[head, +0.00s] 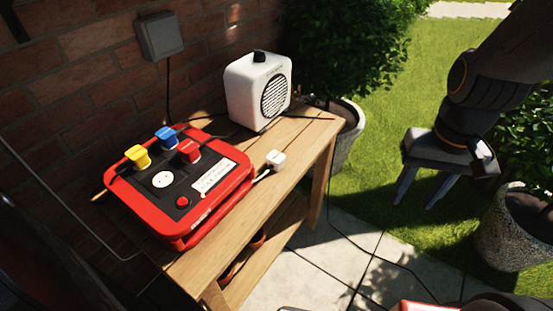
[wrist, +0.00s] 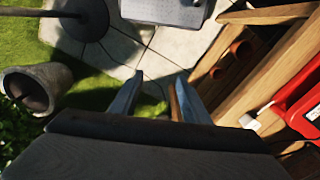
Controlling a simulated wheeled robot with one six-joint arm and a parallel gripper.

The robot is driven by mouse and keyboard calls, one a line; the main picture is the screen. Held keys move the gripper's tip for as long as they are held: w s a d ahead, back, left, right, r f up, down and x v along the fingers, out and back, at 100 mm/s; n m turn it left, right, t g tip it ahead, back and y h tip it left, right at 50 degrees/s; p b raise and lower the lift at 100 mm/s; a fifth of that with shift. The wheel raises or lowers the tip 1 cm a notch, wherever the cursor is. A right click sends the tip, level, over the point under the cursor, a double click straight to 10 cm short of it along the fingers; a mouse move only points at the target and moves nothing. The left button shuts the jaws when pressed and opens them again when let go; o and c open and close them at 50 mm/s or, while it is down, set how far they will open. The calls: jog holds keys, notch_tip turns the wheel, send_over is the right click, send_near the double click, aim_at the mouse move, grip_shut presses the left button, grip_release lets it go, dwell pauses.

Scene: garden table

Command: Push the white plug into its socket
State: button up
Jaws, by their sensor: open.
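The white plug (head: 275,159) lies on the wooden table, right of the red power box (head: 185,230), with a pale cable running from it toward the box. In the wrist view the plug (wrist: 249,121) is at the right, beside the red box (wrist: 300,100). The white round socket (head: 163,180) is on the box's black top and looks empty. Yellow (head: 138,156), blue (head: 166,137) and red (head: 188,150) plugs stand behind it. My gripper (head: 424,190) is open and empty, pointing down over the lawn and paving, well right of the table.
The wooden table (head: 240,215) stands against a brick wall. A white speaker (head: 258,90) stands at its far end, and a grey wall outlet box (head: 159,36) hangs above. Potted plants stand beyond the table (head: 345,135) and at the right (head: 515,230). A dark cable crosses the paving.

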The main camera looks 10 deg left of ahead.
jog(key=shift+o, duration=1.3)
jog(key=w+a+m+y, duration=0.1)
jog(key=w+a+m, duration=0.3)
jog(key=a+m, duration=0.1)
jog(key=w+a+f+m+y+p, duration=0.1)
jog(key=w+a+m, duration=0.3)
jog(key=a, duration=0.4)
jog(key=shift+w+a+f+m+t, duration=0.2)
jog(key=shift+w+a+m+t, duration=0.1)
jog(key=shift+w+m+t, duration=0.15)
jog(key=m+y+p, duration=0.1)
jog(key=m+y, duration=0.1)
jog(key=m, duration=1.1)
send_near(276, 156)
jog(key=shift+s+a+f+n+t, duration=0.2)
jog(key=shift+a+f, duration=0.1)
jog(key=shift+f, duration=0.25)
jog(key=shift+s+a+f+n+t, duration=0.15)
jog(key=shift+s+a+f, duration=0.1)
jog(key=shift+f, duration=0.3)
jog(key=shift+x, duration=1.25)
jog(key=shift+w, duration=0.1)
jog(key=shift+b+x, duration=0.7)
jog(key=shift+x, duration=1.95)
jog(key=shift+w+d, duration=0.15)
jog(key=c, duration=1.1)
